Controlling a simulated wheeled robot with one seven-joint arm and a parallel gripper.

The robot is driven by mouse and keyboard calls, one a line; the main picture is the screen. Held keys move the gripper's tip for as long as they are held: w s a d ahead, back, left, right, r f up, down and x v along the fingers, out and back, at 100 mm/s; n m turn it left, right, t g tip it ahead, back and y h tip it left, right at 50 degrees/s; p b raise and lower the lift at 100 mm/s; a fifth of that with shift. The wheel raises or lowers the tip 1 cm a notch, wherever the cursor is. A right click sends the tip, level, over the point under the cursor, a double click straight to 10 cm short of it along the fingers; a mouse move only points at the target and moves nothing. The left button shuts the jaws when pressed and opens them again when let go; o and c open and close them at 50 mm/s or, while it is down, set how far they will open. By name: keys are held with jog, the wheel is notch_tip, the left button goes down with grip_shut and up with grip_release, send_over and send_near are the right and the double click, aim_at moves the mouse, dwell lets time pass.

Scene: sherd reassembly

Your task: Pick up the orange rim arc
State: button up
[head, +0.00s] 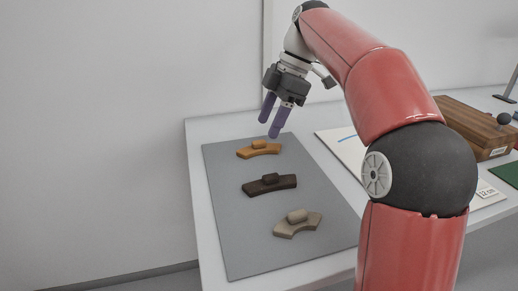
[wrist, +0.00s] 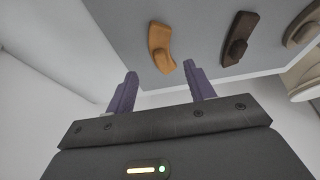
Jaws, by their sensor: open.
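The orange rim arc (head: 258,150) is a curved piece with a small raised block on top. It lies at the far end of the grey mat (head: 232,222) in the head view. It also shows in the wrist view (wrist: 158,42), beyond the fingertips and between their lines. My gripper (head: 271,121) has purple fingers and is open and empty. It is above the orange rim arc, apart from it, in the head view. Its two fingers stand well apart in the wrist view (wrist: 161,75).
A dark brown arc (head: 284,183) and a beige arc (head: 304,226) lie nearer on the same mat, each with a raised block. A white board with a blue line (head: 340,143) and a wooden box (head: 462,122) are to the right. A wall stands behind the white table (head: 205,127).

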aim_at(260, 141)
jog(key=b+x, duration=0.1)
jog(key=x, duration=0.4)
jog(key=shift+s, duration=0.1)
jog(key=c, duration=1.1)
